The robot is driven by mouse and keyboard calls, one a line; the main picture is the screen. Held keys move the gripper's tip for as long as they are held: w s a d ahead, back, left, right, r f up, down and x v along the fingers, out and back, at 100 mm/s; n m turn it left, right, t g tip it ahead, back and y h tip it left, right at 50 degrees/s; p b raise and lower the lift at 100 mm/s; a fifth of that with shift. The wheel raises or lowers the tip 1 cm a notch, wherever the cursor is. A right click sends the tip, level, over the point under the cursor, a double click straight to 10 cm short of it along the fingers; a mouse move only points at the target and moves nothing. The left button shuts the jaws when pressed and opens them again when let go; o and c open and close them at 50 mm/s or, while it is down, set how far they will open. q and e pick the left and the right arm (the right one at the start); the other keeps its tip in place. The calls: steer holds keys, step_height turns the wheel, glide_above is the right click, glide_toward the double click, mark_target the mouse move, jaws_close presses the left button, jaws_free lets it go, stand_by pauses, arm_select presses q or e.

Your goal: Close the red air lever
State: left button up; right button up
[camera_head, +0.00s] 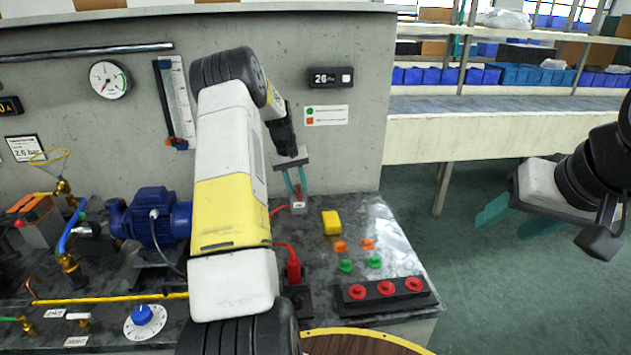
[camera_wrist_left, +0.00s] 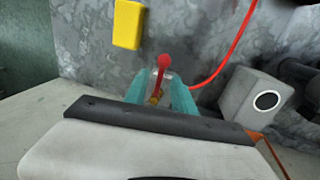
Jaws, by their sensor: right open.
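The red air lever (camera_wrist_left: 161,72) has a round red knob and stands above a small brass fitting in the left wrist view. My left gripper reaches down to it, with one teal finger (camera_wrist_left: 136,91) on the left of the lever and one (camera_wrist_left: 182,98) on the right. The fingers look apart, with gaps beside the lever. In the head view my left gripper (camera_head: 296,190) is just above a small pale labelled block (camera_head: 298,207) on the bench, where the lever itself is not clear. My right gripper (camera_head: 510,225) is open and empty, out over the floor at the right.
A red hose (camera_wrist_left: 228,55) curves beside the lever. A yellow block (camera_head: 331,222) lies close by. Orange and green buttons, a strip of red knobs (camera_head: 385,291) and a red plug (camera_head: 293,268) stand nearer. A blue pump (camera_head: 160,215) is left of my arm.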

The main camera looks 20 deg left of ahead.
arm_select(q)
steer(key=shift+f, duration=0.2)
jaws_close()
stand_by(1.3)
